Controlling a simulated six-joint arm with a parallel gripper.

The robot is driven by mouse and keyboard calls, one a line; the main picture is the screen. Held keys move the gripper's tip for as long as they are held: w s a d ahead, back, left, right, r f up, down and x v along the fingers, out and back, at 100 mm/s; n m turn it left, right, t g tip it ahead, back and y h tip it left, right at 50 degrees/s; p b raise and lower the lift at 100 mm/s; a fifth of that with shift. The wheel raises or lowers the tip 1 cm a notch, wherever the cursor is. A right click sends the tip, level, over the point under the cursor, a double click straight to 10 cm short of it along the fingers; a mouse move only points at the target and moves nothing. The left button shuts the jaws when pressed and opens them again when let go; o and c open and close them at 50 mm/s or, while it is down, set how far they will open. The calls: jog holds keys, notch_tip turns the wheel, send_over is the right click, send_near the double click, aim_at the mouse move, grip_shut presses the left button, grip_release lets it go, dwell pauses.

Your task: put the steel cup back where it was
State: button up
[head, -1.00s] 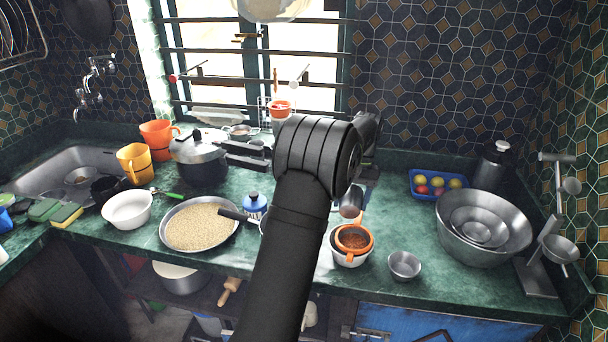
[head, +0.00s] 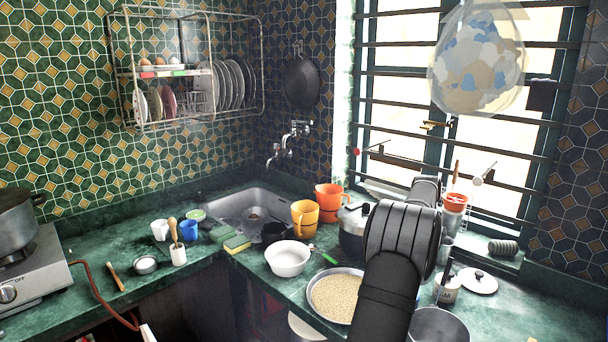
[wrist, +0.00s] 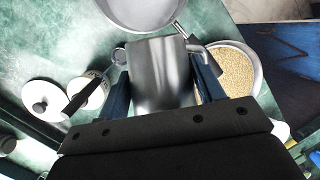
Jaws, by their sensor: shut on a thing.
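The steel cup (wrist: 160,80), a plain grey metal vessel with a curved handle at its upper right, is between the dark blue fingers of my gripper (wrist: 165,70) in the wrist view. The fingers close on its two sides. A steel bowl or pan lies just beyond the cup, and a pan of grain is at its right. In the head view my own arm hides the gripper and most of what it holds. I cannot tell how high the cup is above the counter.
Near my arm stand the pan of grain (head: 335,296), a white jar with a utensil (head: 447,289), a white lid with a dark knob (head: 479,280) and a steel vessel (head: 438,326). A white bowl (head: 288,258), orange cups (head: 305,216) and a sink (head: 245,213) are left.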

jog(key=w+a+f+n, duration=0.1)
jog(key=a, duration=0.3)
jog(key=w+a+f+n, duration=0.1)
jog(key=a, duration=0.4)
jog(key=w+a+f+n, duration=0.1)
jog(key=a, duration=0.3)
jog(key=shift+a+h, duration=0.25)
jog(key=shift+h, duration=0.15)
jog(key=s+a+f+n, duration=0.15)
jog(key=a+f, duration=0.25)
jog(key=a, duration=0.5)
jog(key=s+a+f, duration=0.3)
jog(key=a+f, duration=0.2)
jog(key=a, duration=0.3)
jog(key=s+f+m, duration=0.2)
jog(key=f, duration=0.1)
jog(key=s+a+f+m+y, duration=0.1)
jog(key=s+f+m, duration=0.1)
jog(key=f+m, duration=0.1)
jog(key=s+f+m, duration=0.2)
jog(key=f+m, duration=0.1)
jog(key=f, duration=0.2)
jog(key=shift+a+f+y, duration=0.2)
jog(key=shift+a+y, duration=0.2)
jog(key=shift+w, duration=0.1)
